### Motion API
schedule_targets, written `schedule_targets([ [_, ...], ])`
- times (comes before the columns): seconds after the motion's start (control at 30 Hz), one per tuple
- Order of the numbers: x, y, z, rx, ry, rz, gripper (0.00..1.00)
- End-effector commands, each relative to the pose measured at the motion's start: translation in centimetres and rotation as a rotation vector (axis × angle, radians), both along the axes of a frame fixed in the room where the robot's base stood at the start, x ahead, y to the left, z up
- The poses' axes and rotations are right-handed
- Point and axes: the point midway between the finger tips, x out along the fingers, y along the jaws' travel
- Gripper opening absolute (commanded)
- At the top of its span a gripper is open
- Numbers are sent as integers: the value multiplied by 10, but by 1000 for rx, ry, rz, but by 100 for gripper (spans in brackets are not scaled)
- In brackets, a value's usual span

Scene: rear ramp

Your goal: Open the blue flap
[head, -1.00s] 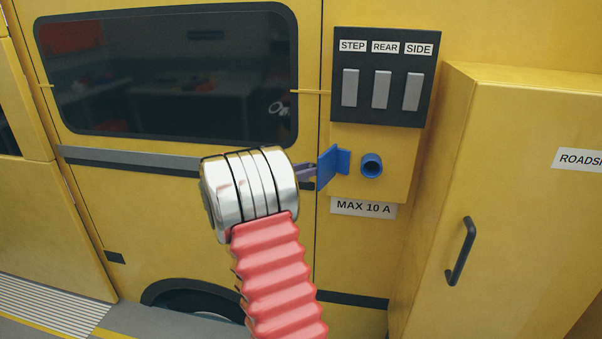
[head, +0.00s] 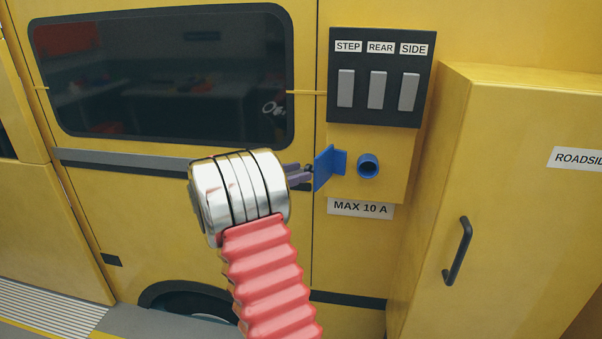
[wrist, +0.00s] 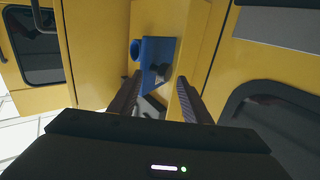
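The blue flap (head: 324,168) stands swung out from the yellow panel, to the left of the blue round socket (head: 368,166), whose dark mouth is uncovered. My gripper (head: 311,172) is just left of the flap; in the head view I cannot tell whether its tips touch it. In the wrist view my gripper (wrist: 158,97) has its two dark fingers apart. The flap (wrist: 158,52) shows beyond and between them, with a small dark part on it. The socket (wrist: 135,49) shows beside it there.
Above the socket is a dark switch panel (head: 375,113) with STEP, REAR and SIDE levers. A MAX 10 A label (head: 360,209) is below. A yellow cabinet (head: 520,200) with a black handle (head: 457,251) juts out at right. A dark window (head: 160,75) is at left.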

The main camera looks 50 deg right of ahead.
Motion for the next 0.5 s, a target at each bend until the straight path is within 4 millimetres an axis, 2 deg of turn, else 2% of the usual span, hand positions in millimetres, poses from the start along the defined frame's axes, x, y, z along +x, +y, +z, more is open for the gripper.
schedule_targets([
  [0.5, 35, 87, -3, 3, 3, 6, 44],
])
